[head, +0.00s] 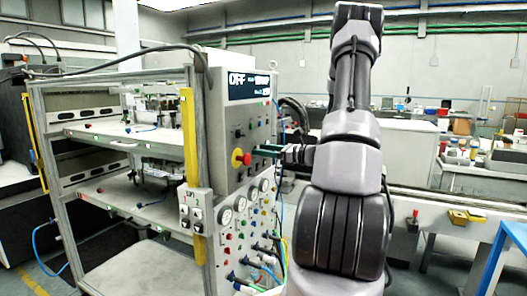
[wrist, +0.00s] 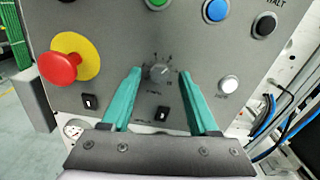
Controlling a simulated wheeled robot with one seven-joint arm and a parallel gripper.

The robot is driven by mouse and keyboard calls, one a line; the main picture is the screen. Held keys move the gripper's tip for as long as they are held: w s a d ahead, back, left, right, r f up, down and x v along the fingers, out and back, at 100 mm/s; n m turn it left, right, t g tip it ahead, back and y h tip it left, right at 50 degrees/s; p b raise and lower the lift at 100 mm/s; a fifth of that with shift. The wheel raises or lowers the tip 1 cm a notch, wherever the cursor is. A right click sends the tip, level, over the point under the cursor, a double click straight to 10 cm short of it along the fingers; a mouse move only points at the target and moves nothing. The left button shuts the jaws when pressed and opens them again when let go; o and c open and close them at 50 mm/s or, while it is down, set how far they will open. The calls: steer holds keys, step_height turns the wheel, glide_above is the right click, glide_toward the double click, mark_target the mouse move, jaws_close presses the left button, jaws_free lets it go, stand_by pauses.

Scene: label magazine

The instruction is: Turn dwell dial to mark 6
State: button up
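The dwell dial (wrist: 159,72) is a small grey round knob on the grey panel, with small marks around it. The marks and its pointer are too small to read. My gripper (wrist: 160,76) has two teal fingers, spread apart, one on each side of the dial in the wrist view. There is a visible gap between each finger and the knob, and nothing is held. In the head view my gripper (head: 268,150) is close to the front of the control panel (head: 226,130), and the dial is not clearly visible there.
A red emergency button on a yellow disc (wrist: 62,67) is left of the dial. A blue button (wrist: 216,10), a white button (wrist: 228,84) and a black button (wrist: 264,25) are to the right. Black switches (wrist: 162,113) sit below. Hoses (head: 268,262) hang lower on the machine.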

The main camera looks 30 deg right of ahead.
steer(key=v, duration=1)
steer(key=shift+s+d, duration=0.25)
steer(key=shift+s, duration=0.05)
steer(key=s+a+r+n+g, duration=0.2)
steer(key=s+a+n+g, duration=0.15)
steer(key=a, duration=0.35)
steer(key=s+a+r+n+g+h, duration=0.1)
steer(key=s+a+r+n+g, duration=0.1)
steer(key=a+n+g, duration=0.3)
steer(key=s+a+r+n+g, duration=0.25)
steer(key=a+n, duration=0.25)
steer(key=a, duration=0.3)
steer(key=s+a+r+n+t+h, duration=0.2)
steer(key=s+r+n+t+h, duration=0.2)
steer(key=s+r+n+h, duration=0.4)
steer(key=shift+s+a+n, duration=0.25)
steer(key=shift+s+n, duration=0.5)
steer(key=shift+s, duration=0.4)
